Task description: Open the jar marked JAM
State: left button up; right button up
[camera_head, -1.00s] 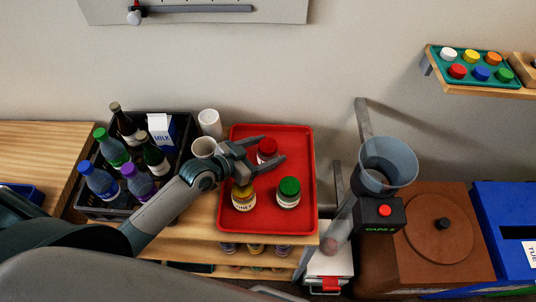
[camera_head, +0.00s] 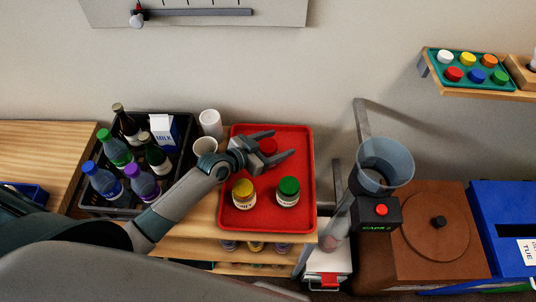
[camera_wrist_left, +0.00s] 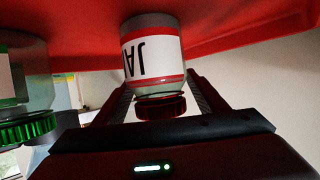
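The jar with the red lid (camera_head: 268,147) stands on the red tray (camera_head: 238,220) near its back. In the left wrist view its label (camera_wrist_left: 152,57) shows upside down, reading "JA" with the rest turned out of sight. My left gripper (camera_head: 282,144) is open with its fingers on either side of this jar. In the left wrist view the red lid (camera_wrist_left: 161,107) lies between the fingers, with a gap on each side. In the head view most of the jar's body is hidden by the gripper. My right gripper is not in view.
A yellow-lidded jar (camera_head: 243,194) and a green-lidded jar (camera_head: 288,191) stand in front on the tray. A black crate of bottles (camera_head: 180,135) and white cups (camera_head: 210,123) are to the left. A clear funnel (camera_head: 386,165) stands to the right.

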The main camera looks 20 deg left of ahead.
pick_arm(q)
jog(key=c, duration=1.1)
jog(key=shift+r, duration=0.1)
jog(key=shift+r+b, duration=0.3)
jog(key=shift+r, duration=0.35)
notch_tip(320, 180, up, 2)
jog(key=shift+r+b, duration=0.15)
jog(key=shift+b, duration=0.2)
jog(key=s+d+r, duration=0.1)
jog(key=d+r, duration=0.1)
jog(key=d, duration=0.1)
jog(key=s+d+r+b, duration=0.1)
jog(key=d+r, duration=0.2)
jog(key=d, duration=0.1)
jog(key=s+d+r+b, duration=0.1)
jog(key=d+r, duration=0.1)
jog(key=d, duration=0.2)
jog(key=shift+s+d+r, duration=0.1)
jog(key=shift+s+r, duration=0.05)
